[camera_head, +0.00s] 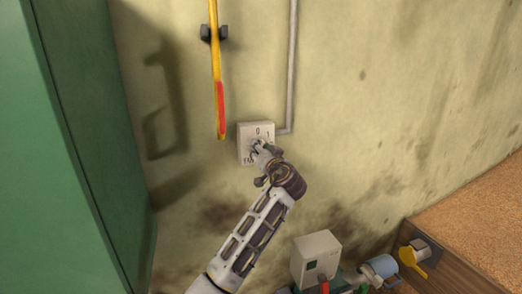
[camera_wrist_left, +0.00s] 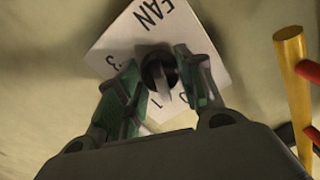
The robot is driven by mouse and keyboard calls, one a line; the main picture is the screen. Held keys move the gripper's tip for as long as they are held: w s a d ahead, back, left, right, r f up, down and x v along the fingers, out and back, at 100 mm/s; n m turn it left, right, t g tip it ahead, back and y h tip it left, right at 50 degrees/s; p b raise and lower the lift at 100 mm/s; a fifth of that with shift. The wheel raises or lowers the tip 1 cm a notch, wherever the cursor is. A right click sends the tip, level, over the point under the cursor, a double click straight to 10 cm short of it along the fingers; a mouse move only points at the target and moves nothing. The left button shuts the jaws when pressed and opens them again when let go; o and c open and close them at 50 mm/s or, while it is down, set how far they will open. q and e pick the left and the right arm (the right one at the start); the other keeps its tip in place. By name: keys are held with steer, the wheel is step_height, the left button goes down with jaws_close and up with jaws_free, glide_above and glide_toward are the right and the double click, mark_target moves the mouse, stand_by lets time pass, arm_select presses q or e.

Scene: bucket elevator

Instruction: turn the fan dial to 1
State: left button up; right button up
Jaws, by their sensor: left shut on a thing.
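The fan dial box (camera_head: 244,138) is a pale square plate on the wall, marked with 0 and 1 and lettering at its lower left. It also shows in the left wrist view (camera_wrist_left: 112,40), with FAN and a 3 readable. The dark round dial knob (camera_wrist_left: 157,66) with a lighter ridge sits at its middle. My left gripper (camera_head: 260,150) is at the dial, with its fingers (camera_wrist_left: 158,82) on both sides of the knob, shut on it. My right gripper is not in view.
A yellow lever with a red end (camera_head: 221,105) hangs just above left of the dial. A grey conduit (camera_head: 292,70) runs down to the box. A green cabinet (camera_head: 75,130) stands at left. A grey box (camera_head: 316,256) and a blue cylinder (camera_head: 382,267) are below right.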

arm_select(q)
steer(key=shift+m+p, duration=0.75)
steer(key=shift+m, duration=1.35)
steer(key=o, duration=1)
steer(key=shift+o, duration=0.2)
steer(key=shift+s, duration=0.15)
steer(key=v, duration=0.7)
steer(key=shift+s, duration=0.15)
steer(key=shift+d+r, duration=0.1)
steer(key=shift+d, duration=0.05)
